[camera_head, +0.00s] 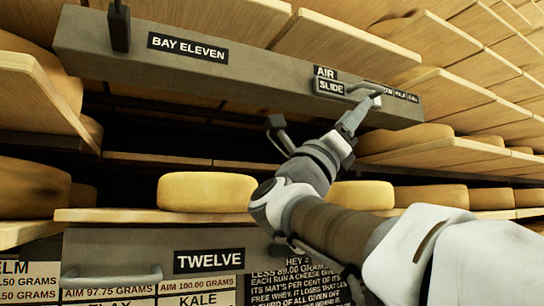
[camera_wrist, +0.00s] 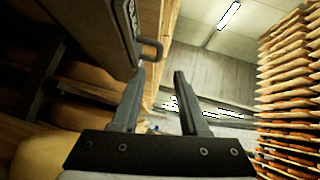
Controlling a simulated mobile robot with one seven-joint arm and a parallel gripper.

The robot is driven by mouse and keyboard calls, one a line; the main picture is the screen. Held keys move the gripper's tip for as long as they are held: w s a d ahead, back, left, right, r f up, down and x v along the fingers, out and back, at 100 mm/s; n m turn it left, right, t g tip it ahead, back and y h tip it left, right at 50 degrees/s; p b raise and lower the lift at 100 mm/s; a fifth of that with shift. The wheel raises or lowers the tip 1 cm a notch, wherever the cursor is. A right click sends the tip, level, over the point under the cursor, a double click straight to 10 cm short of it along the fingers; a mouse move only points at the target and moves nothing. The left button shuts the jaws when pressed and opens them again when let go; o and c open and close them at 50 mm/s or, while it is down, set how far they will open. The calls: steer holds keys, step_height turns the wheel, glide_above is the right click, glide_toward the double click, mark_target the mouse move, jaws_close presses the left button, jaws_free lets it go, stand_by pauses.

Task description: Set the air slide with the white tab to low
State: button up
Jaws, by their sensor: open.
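The air slide's grey rail (camera_head: 240,68) carries the labels AIR and SLIDE (camera_head: 330,87) and, further right, small labels (camera_head: 402,95) partly hidden behind my gripper. A grey handle (camera_head: 364,87) sticks out from the rail beside them; a dark loop handle also shows in the wrist view (camera_wrist: 152,46). A small pale spot at my fingertips may be the white tab, but I cannot tell. My gripper (camera_head: 366,107) is open with nothing seen between its fingers. In the wrist view its fingertips (camera_wrist: 159,71) are just short of the handle, with the left finger nearest it.
Yellow cheese wheels (camera_head: 206,192) lie on wooden shelves (camera_head: 150,215) below the rail. A lower board (camera_head: 150,250) bears a TWELVE label (camera_head: 209,261) and a bar handle (camera_head: 112,277). In the wrist view, stacked shelves (camera_wrist: 288,95) stand at the right, with open room between.

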mark_target(376, 86)
steer(key=p+x, duration=0.5)
steer(key=x, duration=0.7)
steer(key=shift+w+r+p, duration=0.15)
steer(key=shift+r+p, duration=0.15)
steer(key=shift+p+x, duration=0.35)
steer(key=shift+x, duration=0.5)
steer(key=shift+d+f, duration=0.1)
steer(key=shift+f, duration=0.05)
jaws_close()
